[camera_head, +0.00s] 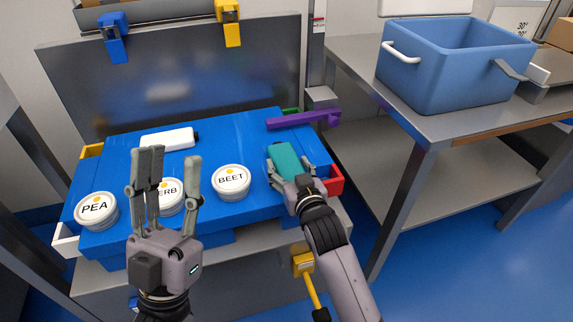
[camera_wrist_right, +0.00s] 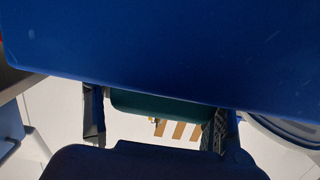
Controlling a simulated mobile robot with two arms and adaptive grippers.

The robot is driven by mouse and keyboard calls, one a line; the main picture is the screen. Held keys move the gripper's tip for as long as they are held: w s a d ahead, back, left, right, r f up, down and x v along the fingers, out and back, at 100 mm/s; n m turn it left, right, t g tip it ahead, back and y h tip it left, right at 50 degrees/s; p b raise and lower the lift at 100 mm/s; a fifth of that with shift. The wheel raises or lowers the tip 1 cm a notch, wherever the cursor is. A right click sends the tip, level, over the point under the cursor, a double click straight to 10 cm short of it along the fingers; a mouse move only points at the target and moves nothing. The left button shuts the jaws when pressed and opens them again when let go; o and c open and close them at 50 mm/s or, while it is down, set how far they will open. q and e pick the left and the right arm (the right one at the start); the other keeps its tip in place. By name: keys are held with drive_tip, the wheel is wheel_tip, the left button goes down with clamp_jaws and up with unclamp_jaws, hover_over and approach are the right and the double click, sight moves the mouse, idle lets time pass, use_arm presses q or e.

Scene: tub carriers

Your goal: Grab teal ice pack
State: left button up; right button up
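The teal ice pack (camera_head: 284,156) lies at the right end of the blue surface (camera_head: 235,135) in the head view. My right gripper (camera_head: 290,167) is at its near end, with fingers on either side of it. In the right wrist view, the dark teal pack (camera_wrist_right: 165,108) spans most of the space between my right fingers (camera_wrist_right: 155,118); I cannot tell whether both press on it. The pack's upper side there is hidden by a large blue shape. My left gripper (camera_head: 172,172) is open and empty, fingers pointing up, in front of the tubs.
White-lidded tubs marked PEA (camera_head: 97,208), partly hidden HERB (camera_head: 170,190) and BEET (camera_head: 231,180) stand left of the pack. A white pack (camera_head: 168,139) and a purple bar (camera_head: 303,119) lie farther back. A blue crate (camera_head: 450,75) stands on the right table (camera_head: 350,60).

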drive_tip(key=c, duration=0.8)
drive_tip(key=shift+c, duration=0.3)
drive_tip(key=shift+r, duration=0.2)
